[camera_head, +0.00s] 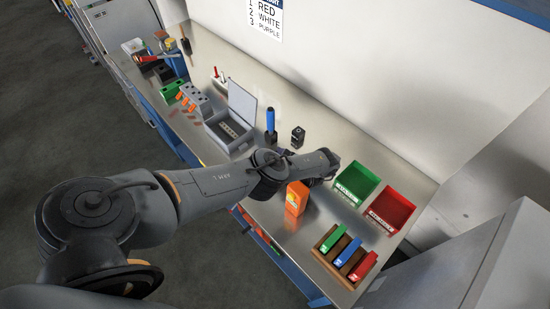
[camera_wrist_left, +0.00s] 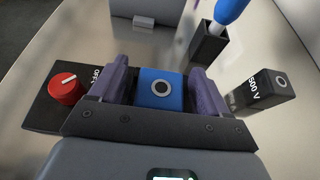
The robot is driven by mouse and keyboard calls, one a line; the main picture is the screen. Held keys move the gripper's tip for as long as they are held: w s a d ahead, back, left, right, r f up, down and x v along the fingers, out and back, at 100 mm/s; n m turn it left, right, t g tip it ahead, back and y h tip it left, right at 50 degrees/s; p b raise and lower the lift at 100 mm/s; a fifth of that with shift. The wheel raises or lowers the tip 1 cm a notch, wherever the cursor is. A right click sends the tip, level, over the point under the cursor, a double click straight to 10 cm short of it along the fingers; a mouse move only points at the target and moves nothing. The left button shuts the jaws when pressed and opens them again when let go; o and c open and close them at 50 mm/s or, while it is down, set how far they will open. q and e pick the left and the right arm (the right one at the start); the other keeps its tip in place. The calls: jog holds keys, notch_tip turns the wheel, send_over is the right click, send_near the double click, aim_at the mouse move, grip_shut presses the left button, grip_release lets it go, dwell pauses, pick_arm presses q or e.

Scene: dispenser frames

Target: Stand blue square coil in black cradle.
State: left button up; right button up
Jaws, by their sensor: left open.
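The blue square coil (camera_wrist_left: 160,90) shows in the left wrist view, its face with a round ringed hole towards the camera. My left gripper (camera_wrist_left: 161,82) is open, with one purple finger on each side of the coil; whether they touch it I cannot tell. In the head view the gripper (camera_head: 286,153) is mostly behind my arm and the coil is hidden. A black square holder (camera_wrist_left: 208,46), also in the head view (camera_head: 270,137), has a blue-handled tool standing in it. I cannot tell which black piece is the cradle. My right gripper is not in view.
A black block marked 500 V (camera_wrist_left: 262,92) stands right of the gripper, and a red knob (camera_wrist_left: 66,88) on a black base is at left. An orange box (camera_head: 296,198), green bin (camera_head: 356,184) and red bin (camera_head: 390,210) stand on the bench. A grey case (camera_head: 228,130) is at left.

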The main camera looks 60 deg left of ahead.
pick_arm(q)
jog(key=shift+w+d+r+p, duration=0.1)
jog(key=shift+d+r+p, duration=0.2)
jog(key=shift+d+r, duration=0.1)
jog(key=p+v, duration=0.1)
jog(key=v, duration=0.3)
jog(key=shift+w+d, duration=0.1)
jog(key=shift+d, duration=0.3)
jog(key=shift+p+v, duration=0.3)
jog(key=shift+v, duration=0.6)
jog(key=shift+f, duration=0.1)
